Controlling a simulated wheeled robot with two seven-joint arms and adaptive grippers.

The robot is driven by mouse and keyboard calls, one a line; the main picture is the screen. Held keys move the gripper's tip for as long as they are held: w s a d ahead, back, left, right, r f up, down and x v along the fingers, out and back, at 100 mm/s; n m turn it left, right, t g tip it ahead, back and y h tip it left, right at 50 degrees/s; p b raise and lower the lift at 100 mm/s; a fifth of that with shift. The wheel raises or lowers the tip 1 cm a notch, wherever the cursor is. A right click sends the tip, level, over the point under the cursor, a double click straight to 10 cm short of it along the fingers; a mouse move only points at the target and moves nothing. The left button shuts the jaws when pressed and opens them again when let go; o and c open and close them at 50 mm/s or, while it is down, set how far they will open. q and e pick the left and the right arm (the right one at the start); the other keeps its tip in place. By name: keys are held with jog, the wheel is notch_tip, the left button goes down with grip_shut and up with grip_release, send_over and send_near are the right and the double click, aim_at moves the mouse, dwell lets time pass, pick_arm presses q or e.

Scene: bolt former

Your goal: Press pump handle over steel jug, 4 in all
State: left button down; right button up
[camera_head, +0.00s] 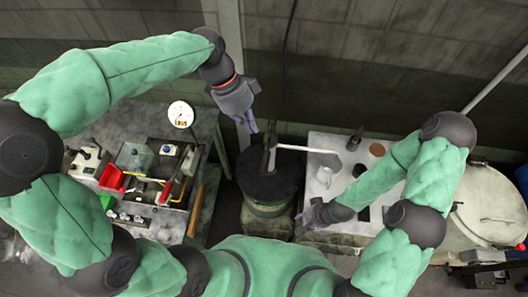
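The pump (268,158) stands on top of a dark round drum (262,190) in the middle of the view. Its pale pump handle (305,149) reaches out to the right, roughly level. A shiny jug (329,166), which looks like the steel jug, stands on the light table near the handle's far end. My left gripper (248,124) points down just left of and behind the pump, apart from the handle. My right gripper (303,216) is low at the table's left edge, below the jug. Both are too small to tell how far their fingers are open.
The light table (320,140) also holds a dark upright object (356,137), a brown disc (377,149) and small dark items. A bench with a gauge (181,114) and red parts (112,177) is at left. A large pale drum (490,205) stands at right.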

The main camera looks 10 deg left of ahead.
pick_arm(q)
send_over(264, 160)
jog(key=f, duration=0.9)
jog(key=shift+w+a+f+p, duration=0.2)
jog(key=shift+w+f+p, duration=0.05)
jog(key=shift+f+p, duration=0.1)
jog(key=shift+x, duration=0.85)
pick_arm(e)
jog(key=shift+r, duration=0.45)
pick_arm(q)
jog(key=shift+s+a, duration=0.1)
jog(key=shift+s, duration=0.05)
